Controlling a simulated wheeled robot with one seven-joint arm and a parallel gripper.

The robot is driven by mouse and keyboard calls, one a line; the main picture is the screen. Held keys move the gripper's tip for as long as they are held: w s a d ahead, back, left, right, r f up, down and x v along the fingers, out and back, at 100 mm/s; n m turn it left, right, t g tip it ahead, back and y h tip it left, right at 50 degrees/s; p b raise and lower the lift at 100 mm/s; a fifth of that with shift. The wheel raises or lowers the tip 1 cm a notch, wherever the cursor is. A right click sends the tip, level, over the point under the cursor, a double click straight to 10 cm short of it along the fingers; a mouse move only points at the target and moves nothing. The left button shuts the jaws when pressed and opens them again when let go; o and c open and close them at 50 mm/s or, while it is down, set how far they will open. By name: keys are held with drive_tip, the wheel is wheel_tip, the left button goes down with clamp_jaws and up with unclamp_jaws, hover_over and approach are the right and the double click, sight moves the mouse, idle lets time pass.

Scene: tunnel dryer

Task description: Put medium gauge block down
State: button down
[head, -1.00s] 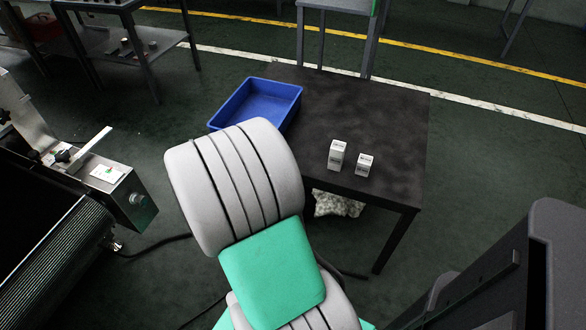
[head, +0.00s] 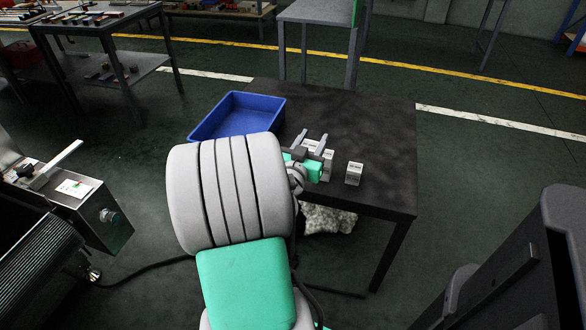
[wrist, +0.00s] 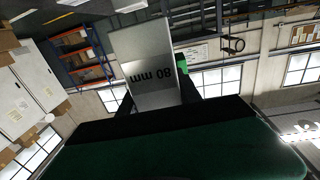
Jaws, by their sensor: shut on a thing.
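My gripper (head: 319,143) is shut on a pale metallic gauge block (wrist: 146,50), which fills the space between the fingers in the wrist view and reads "80 mm" upside down. In the head view my gripper is over the front part of the dark table (head: 375,120).
A blue bin (head: 238,99) stands at the table's left end. The right and back of the tabletop are clear. A machine with a control box (head: 100,208) is at the left. A whitish lumpy thing (head: 328,219) lies under the table.

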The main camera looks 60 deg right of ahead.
drive_tip(key=shift+w+d+f+b, duration=0.9)
drive_tip(key=shift+w+d+f, duration=0.8)
drive_tip(key=shift+f, duration=0.4)
drive_tip(key=shift+w+d+f+b, duration=0.95)
drive_tip(key=shift+w+d+f, duration=0.7)
drive_tip(key=shift+f, duration=0.4)
drive_tip(key=shift+w+d+f+b, duration=0.9)
drive_tip(key=shift+w+d+f, duration=0.8)
drive_tip(key=shift+f, duration=0.4)
drive_tip(key=shift+s+d, duration=0.1)
drive_tip(key=shift+s, duration=0.05)
drive_tip(key=shift+f, duration=0.2)
drive_tip(key=c, duration=0.8)
unclamp_jaws()
